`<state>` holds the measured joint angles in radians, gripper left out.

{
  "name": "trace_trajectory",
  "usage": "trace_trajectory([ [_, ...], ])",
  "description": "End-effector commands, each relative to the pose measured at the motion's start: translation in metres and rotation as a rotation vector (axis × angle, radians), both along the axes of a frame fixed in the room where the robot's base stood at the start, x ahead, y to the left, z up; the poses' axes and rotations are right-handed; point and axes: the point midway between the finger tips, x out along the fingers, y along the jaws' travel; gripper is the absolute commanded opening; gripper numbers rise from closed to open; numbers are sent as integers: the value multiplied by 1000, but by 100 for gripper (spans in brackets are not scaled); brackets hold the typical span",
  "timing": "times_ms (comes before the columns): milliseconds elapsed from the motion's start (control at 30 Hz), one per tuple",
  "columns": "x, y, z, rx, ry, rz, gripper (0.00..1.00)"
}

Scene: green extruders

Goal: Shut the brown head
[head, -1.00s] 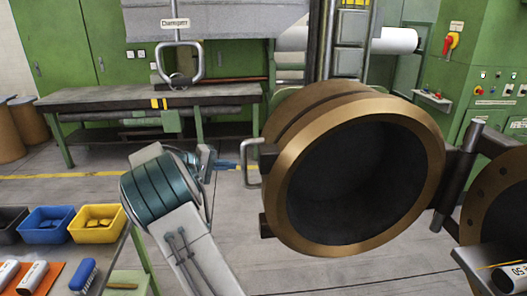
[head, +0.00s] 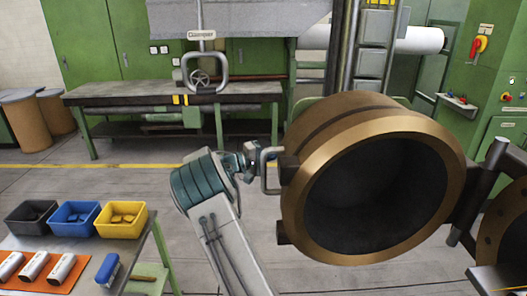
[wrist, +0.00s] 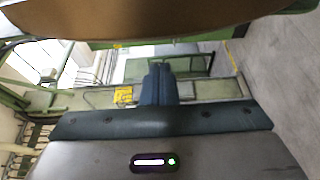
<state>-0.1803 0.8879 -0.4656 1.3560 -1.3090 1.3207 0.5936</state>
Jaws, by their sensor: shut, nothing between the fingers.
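The brown head (head: 312,222) is a large bronze-coloured drum with a dark hollow mouth, standing open towards me in the head view. The brown head (wrist: 150,18) fills the top of that view, close to the fingers.
A brown flange (head: 503,235) stands beyond the hinge at right. A side table holds black, blue and yellow bins (head: 121,220) at lower left. A workbench (head: 150,92) stands at the back. Open floor lies between bench and head.

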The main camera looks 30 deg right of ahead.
Motion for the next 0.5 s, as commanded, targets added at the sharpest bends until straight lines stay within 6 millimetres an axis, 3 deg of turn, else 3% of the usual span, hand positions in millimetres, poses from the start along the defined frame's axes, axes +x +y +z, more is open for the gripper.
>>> trace_trajectory([
  [233,-21,11,2,0,0,2,0],
  [500,-28,13,0,0,-1,1,0],
])
